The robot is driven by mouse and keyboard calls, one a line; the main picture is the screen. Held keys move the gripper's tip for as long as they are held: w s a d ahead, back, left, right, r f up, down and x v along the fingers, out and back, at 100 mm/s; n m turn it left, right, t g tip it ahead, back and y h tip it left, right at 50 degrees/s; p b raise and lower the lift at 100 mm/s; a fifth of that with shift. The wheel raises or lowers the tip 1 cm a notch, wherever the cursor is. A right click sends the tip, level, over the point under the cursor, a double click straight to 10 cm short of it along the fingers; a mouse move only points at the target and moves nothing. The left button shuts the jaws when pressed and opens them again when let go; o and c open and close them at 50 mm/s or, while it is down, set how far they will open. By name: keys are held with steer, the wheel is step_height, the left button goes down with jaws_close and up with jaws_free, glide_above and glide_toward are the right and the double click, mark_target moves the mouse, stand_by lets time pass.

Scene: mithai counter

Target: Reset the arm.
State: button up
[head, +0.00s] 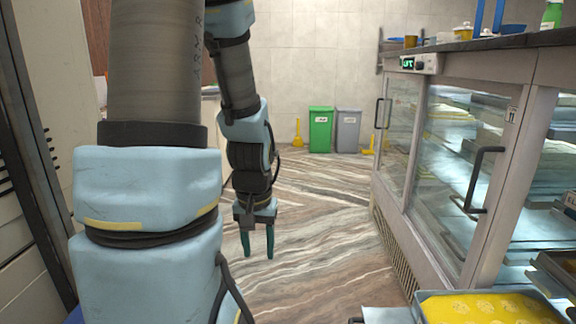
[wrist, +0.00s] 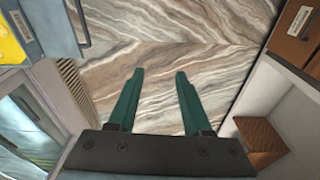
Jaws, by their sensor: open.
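My gripper (head: 257,243) hangs from my arm near the middle of the head view, pointing down above the marble-patterned floor (head: 320,250). Its two green fingers are apart with nothing between them. In the wrist view, my gripper (wrist: 159,77) also shows open and empty, with only the striped floor (wrist: 160,45) beyond the fingertips. My arm's thick blue and grey links fill the left of the head view and hide part of the room.
A glass-door display cabinet (head: 430,215) stands at right. A tray of yellow sweets (head: 480,308) is at the lower right, beside the cabinet. Green (head: 320,130) and grey (head: 347,132) bins stand at the back wall. The floor between is clear. Brown drawers (wrist: 300,30) show in the wrist view.

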step_height(320, 180, up, 19)
steer(key=s+p, duration=0.1)
steer(key=p, duration=1.4)
steer(key=shift+s+a+r, duration=0.15)
steer(key=shift+s+a, duration=0.05)
